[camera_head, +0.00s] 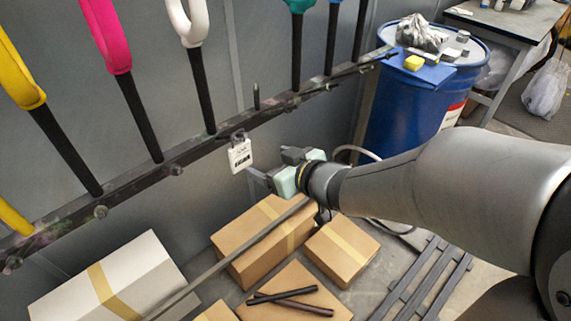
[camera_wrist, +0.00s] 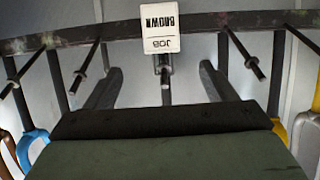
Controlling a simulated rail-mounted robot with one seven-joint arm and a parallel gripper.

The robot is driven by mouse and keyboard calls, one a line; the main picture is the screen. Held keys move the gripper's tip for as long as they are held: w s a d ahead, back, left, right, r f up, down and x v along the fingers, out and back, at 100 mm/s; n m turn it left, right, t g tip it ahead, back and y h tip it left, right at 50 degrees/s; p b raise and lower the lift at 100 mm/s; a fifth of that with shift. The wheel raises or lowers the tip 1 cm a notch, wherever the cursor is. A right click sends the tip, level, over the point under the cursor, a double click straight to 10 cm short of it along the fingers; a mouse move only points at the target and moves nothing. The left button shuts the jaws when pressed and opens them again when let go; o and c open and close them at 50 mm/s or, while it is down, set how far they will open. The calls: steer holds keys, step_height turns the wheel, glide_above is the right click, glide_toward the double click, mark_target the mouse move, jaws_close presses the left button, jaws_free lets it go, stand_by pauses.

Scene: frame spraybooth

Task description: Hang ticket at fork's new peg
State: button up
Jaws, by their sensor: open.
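The ticket (camera_head: 240,156) is a small white card with a dark clip at its top. It hangs at the dark peg rail (camera_head: 130,180), in the gap between the white and teal forks. In the wrist view the ticket (camera_wrist: 157,28) shows upside down and reads "JOB BROWN", with a dark peg (camera_wrist: 164,72) just below it in the picture. My gripper (camera_head: 268,166) is just right of the ticket, apart from it. In the wrist view its two fingers (camera_wrist: 160,78) are spread, with nothing held between them.
Yellow (camera_head: 22,82), pink (camera_head: 107,35), white (camera_head: 188,22) and teal (camera_head: 300,5) forks stand along the rail. Cardboard boxes (camera_head: 345,252) lie below, two dark rods on one. A blue drum (camera_head: 405,110) stands at the back right.

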steer(key=s+d+f+m+h+b, duration=0.1)
steer(key=d+f+m+h+b, duration=0.25)
steer(key=d+m+h, duration=1.1)
steer(key=s+d+f+n+g+y, duration=0.2)
steer(key=s+d+f+g, duration=0.1)
steer(key=s, duration=0.4)
steer(key=s+d+f+n+g+y, duration=0.2)
steer(key=s+d+n+g, duration=0.1)
steer(key=s+g, duration=0.2)
steer(key=s, duration=0.2)
steer(key=shift+s+f+g+p, duration=0.3)
steer(key=shift+s+f+p, duration=0.1)
steer(key=shift+o, duration=0.5)
steer(key=shift+s+a+y, duration=0.1)
steer(key=shift+s+y, duration=0.1)
steer(key=shift+y, duration=0.15)
steer(key=shift+n, duration=0.25)
